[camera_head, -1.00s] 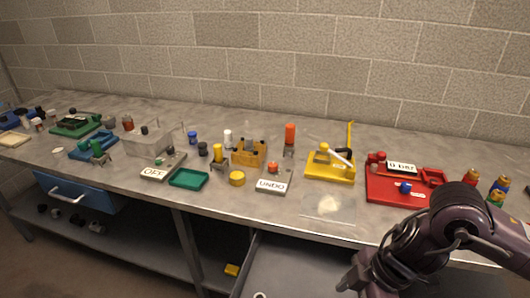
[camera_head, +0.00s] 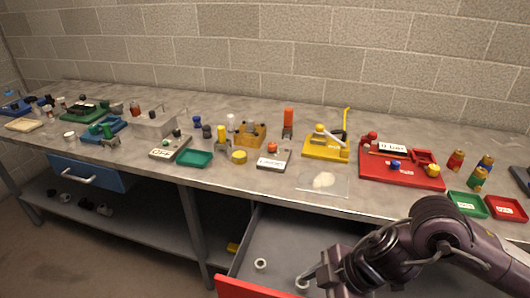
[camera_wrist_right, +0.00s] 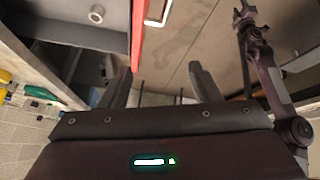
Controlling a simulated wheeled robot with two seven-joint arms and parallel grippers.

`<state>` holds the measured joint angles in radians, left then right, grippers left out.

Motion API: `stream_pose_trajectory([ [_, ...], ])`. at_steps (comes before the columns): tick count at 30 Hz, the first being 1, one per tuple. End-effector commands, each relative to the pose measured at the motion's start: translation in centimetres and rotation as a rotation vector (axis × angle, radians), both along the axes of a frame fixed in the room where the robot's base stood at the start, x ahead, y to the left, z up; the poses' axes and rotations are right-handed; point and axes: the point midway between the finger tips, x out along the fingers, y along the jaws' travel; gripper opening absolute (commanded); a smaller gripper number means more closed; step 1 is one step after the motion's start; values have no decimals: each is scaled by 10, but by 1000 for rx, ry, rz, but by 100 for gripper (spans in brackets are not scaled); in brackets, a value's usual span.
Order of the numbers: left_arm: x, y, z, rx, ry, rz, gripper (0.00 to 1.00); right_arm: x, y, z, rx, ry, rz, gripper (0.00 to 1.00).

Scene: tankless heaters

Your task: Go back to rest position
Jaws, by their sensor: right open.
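My right arm (camera_head: 430,245) comes in at the lower right of the head view, in front of the bench and over an open grey drawer (camera_head: 285,240). Its fingertips are hard to make out there. In the right wrist view my right gripper (camera_wrist_right: 161,76) has its two fingers spread with nothing between them. A dark arm, which appears to be my left one (camera_wrist_right: 262,65), shows at the right of that view. Its gripper end (camera_wrist_right: 243,14) is too small to judge. My left arm is outside the head view.
The drawer's red front (camera_head: 255,287) sticks out below the bench edge. The bench holds a red station (camera_head: 385,174), a yellow station (camera_head: 325,153), a teal tray (camera_head: 195,158) and many small parts. A blue drawer (camera_head: 92,172) is at the left.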

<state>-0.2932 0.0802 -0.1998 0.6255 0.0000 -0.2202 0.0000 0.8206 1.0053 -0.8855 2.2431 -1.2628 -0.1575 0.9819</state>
Motion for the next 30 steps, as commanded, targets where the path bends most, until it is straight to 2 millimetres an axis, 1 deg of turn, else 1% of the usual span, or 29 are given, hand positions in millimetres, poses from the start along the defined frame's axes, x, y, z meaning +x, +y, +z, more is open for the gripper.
stream_pose_trajectory([
  [1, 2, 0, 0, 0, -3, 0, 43, -1, 13, 0, 31, -23, 10, 57],
  [5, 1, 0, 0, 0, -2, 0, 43, 4, 46, 6, 116, -109, 11, 57],
  [8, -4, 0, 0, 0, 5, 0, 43, 8, 72, 15, 196, -183, -17, 57],
  [9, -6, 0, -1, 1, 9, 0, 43, 11, 82, 20, 230, -217, -41, 57],
  [11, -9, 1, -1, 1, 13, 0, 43, 16, 96, 30, 286, -263, -94, 57],
  [12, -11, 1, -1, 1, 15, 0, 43, 21, 103, 37, 323, -295, -147, 57],
  [14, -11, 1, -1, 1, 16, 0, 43, 30, 106, 47, 367, -333, -251, 57],
  [15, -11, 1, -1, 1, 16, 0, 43, 37, 104, 52, 384, -348, -332, 57],
  [17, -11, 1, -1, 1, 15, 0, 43, 46, 92, 54, 391, -354, -465, 57],
  [18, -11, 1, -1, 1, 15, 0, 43, 51, 80, 52, 383, -345, -560, 57],
  [20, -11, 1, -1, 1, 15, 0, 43, 55, 57, 44, 354, -313, -705, 57],
  [22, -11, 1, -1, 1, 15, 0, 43, 53, 27, 27, 296, -253, -863, 57],
  [24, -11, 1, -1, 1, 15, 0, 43, 43, -1, 8, 231, -181, -992, 57],
  [26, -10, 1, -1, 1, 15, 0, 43, 32, -22, -9, 175, -116, -1083, 57],
  [27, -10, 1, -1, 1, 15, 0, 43, 23, -34, -19, 140, -71, -1136, 57],
  [30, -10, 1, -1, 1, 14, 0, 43, -1, -59, -41, 57, 37, -1241, 57],
])
